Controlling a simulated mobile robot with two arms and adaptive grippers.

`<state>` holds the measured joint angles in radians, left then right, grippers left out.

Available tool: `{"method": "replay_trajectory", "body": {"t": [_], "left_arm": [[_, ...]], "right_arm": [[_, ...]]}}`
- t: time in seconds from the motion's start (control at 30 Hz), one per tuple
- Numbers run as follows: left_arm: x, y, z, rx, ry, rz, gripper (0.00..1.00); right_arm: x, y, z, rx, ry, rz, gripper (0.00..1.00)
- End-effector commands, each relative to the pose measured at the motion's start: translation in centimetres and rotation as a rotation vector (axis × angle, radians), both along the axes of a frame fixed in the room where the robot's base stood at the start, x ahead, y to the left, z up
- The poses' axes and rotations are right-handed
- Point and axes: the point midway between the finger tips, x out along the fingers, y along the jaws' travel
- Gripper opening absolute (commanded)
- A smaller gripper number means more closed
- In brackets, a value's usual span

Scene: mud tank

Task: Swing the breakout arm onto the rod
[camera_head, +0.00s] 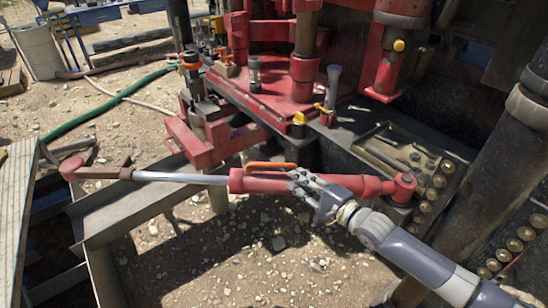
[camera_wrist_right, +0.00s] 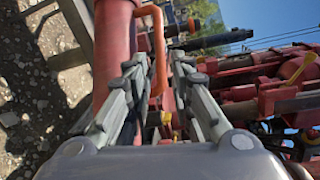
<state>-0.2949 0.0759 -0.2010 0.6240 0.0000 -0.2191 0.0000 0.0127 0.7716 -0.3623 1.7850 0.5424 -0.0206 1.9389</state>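The breakout arm appears to be the long red cylinder (camera_head: 265,184) with an orange handle (camera_head: 270,165) and a silver shaft (camera_head: 165,177). It lies roughly level, from a red pivot (camera_head: 404,182) at right to a red end (camera_head: 72,168) at left. A brownish upright rod (camera_head: 306,35) stands in a red collar behind it, apart from the arm. My right gripper (camera_head: 298,182) is at the cylinder beside the handle. In the right wrist view, its fingers (camera_wrist_right: 157,68) are spread, with the orange handle (camera_wrist_right: 160,40) between their tips. My left gripper is not in view.
A red clamp frame (camera_head: 200,140) and red deck (camera_head: 270,95) stand behind the cylinder. A tray of tools and fittings (camera_head: 385,160) is at right. A grey steel channel (camera_head: 140,205) is at left. Gravel ground lies in front. A green hose (camera_head: 110,100) runs at upper left.

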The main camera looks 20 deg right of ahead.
Motion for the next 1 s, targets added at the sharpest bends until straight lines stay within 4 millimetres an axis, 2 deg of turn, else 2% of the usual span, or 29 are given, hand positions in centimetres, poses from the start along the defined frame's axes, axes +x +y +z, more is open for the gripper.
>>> {"method": "replay_trajectory", "body": {"t": [0.3, 0.63, 0.8, 1.0], "left_arm": [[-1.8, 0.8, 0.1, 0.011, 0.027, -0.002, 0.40], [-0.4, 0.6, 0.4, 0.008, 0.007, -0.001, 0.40], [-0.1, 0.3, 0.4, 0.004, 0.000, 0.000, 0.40], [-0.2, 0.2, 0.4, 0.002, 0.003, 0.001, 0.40]], "right_arm": [[3.8, 1.5, -0.3, -0.003, -0.002, -0.003, 0.21], [8.2, 3.3, -0.9, -0.004, -0.001, -0.004, 0.21], [9.3, 3.8, -1.1, -0.004, 0.000, -0.003, 0.21], [9.6, 4.0, -1.2, -0.004, 0.000, -0.002, 0.21]]}}
